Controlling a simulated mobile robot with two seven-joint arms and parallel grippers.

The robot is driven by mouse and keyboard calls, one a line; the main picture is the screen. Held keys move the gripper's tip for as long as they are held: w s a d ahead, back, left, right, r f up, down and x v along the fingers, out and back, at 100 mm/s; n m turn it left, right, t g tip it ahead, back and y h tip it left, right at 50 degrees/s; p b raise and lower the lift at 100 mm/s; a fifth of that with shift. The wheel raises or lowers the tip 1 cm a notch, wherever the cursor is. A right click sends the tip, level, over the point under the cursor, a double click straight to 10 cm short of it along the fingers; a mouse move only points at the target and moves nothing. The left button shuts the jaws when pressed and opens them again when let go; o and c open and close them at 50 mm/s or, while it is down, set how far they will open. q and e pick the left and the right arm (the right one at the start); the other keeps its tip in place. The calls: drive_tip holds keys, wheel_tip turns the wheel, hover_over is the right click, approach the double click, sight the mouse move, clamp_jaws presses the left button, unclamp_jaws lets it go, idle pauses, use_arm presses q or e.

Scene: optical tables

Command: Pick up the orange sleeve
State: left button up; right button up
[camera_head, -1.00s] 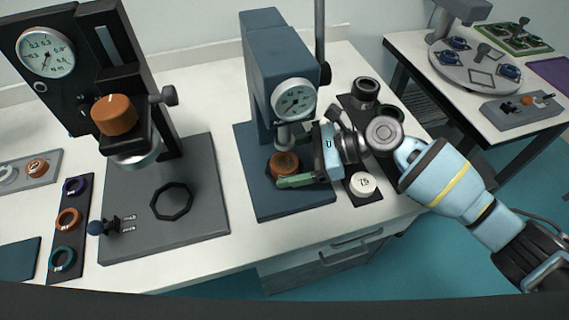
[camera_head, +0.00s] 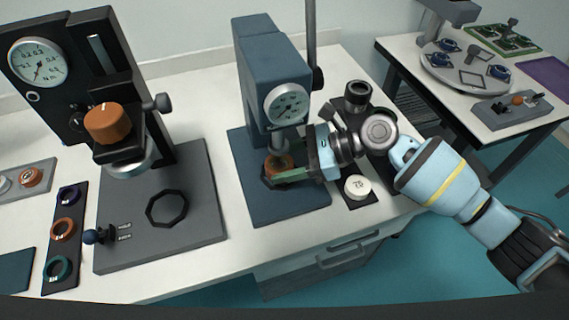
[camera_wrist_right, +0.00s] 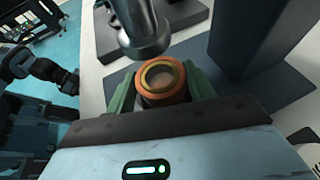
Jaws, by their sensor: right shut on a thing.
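The orange sleeve (camera_head: 278,162) is a short ring-shaped piece on the base of the blue dial-gauge press, under its plunger. It also shows in the right wrist view (camera_wrist_right: 162,82), upright with a pale, brassy inner rim. My right gripper (camera_head: 284,170) reaches in from the right, and its green fingers are shut on the sleeve, one on each side. In the head view the fingers partly hide the sleeve. Whether its underside touches the base I cannot tell. My left gripper is not in view.
The press plunger (camera_wrist_right: 140,25) is close above and beside the sleeve. The press column (camera_head: 268,70) stands behind. A white round weight (camera_head: 357,186) lies below my right wrist. Left are a second gauge stand with an orange knob (camera_head: 107,122) and a strip of coloured rings (camera_head: 64,230).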

wheel_tip(320, 180, up, 3)
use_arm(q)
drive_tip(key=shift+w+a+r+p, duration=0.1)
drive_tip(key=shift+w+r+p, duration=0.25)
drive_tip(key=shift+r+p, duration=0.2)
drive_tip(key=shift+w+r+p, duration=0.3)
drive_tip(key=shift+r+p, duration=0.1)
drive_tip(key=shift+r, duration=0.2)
use_arm(e)
drive_tip(key=s+d, duration=0.2)
drive_tip(key=s, duration=0.6)
drive_tip(key=s+d, duration=0.3)
drive_tip(key=s, duration=0.6)
drive_tip(key=shift+d+f, duration=0.25)
drive_tip(key=shift+d, duration=0.05)
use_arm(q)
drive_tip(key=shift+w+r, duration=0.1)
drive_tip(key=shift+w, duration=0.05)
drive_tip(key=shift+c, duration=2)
use_arm(e)
drive_tip(key=w+d+r+m+t+h, duration=0.1)
drive_tip(key=w+d+r+m+t, duration=0.1)
drive_tip(key=d, duration=0.5)
drive_tip(key=w+d+r+m+t+h, duration=0.1)
drive_tip(key=w+d+r+m+t, duration=0.2)
drive_tip(key=w+d+m+t, duration=0.2)
drive_tip(key=w+d+t, duration=0.1)
drive_tip(key=d, duration=0.2)
drive_tip(key=shift+w+d, duration=0.15)
drive_tip(key=shift+w, duration=0.25)
